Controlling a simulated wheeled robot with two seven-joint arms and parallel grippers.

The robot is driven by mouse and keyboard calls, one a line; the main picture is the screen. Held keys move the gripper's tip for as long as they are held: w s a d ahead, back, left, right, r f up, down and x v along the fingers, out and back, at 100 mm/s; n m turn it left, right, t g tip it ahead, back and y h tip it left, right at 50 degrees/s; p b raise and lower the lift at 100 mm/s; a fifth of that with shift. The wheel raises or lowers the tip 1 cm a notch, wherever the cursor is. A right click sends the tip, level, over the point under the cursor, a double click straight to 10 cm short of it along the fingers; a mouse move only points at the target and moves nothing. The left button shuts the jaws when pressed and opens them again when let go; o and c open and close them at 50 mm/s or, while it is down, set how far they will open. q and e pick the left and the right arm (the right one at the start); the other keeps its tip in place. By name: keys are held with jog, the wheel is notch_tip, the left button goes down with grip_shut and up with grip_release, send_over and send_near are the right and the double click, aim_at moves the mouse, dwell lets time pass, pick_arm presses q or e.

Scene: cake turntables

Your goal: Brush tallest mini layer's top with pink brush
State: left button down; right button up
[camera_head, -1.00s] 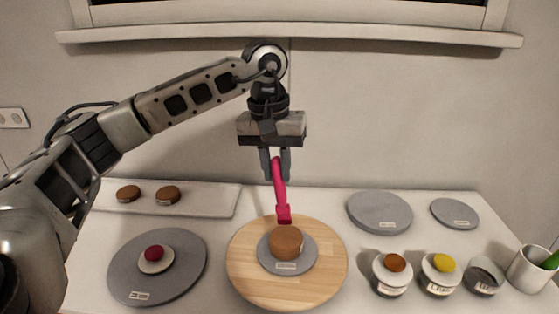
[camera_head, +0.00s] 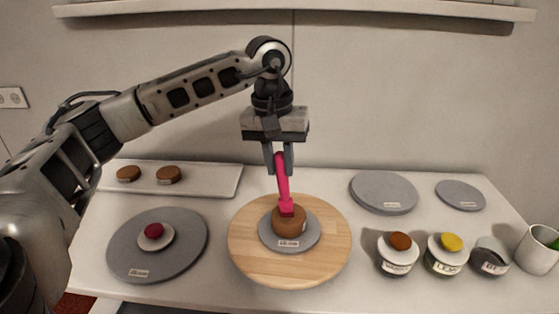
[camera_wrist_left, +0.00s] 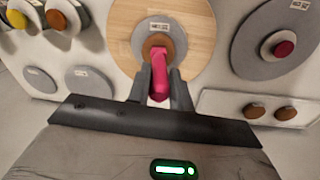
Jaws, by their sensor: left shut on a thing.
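My left gripper (camera_head: 279,158) is shut on the pink brush (camera_head: 284,188), which points down. The brush head is over the top of the tall brown mini layer (camera_head: 289,222) and appears to touch it. That layer stands on a small grey disc (camera_head: 268,237) on the round wooden turntable (camera_head: 245,262). In the left wrist view the brush (camera_wrist_left: 158,82) sits between the fingers and partly covers the brown layer (camera_wrist_left: 157,42). Two flat brown layers, one (camera_head: 128,173) and another (camera_head: 169,174), lie at the back left. My right gripper is not in view.
A large grey disc (camera_head: 185,260) at left bears a white piece with a dark red top (camera_head: 153,230). Two grey discs, one (camera_head: 383,192) and a smaller one (camera_head: 460,195), lie at back right. Labelled jars (camera_head: 447,262) and a white cup (camera_head: 536,252) stand at front right.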

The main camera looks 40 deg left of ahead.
pick_arm(q)
jog(key=shift+f+b, duration=0.35)
jog(key=shift+f, duration=0.1)
dwell(0.3)
jog(key=shift+d+r, duration=0.1)
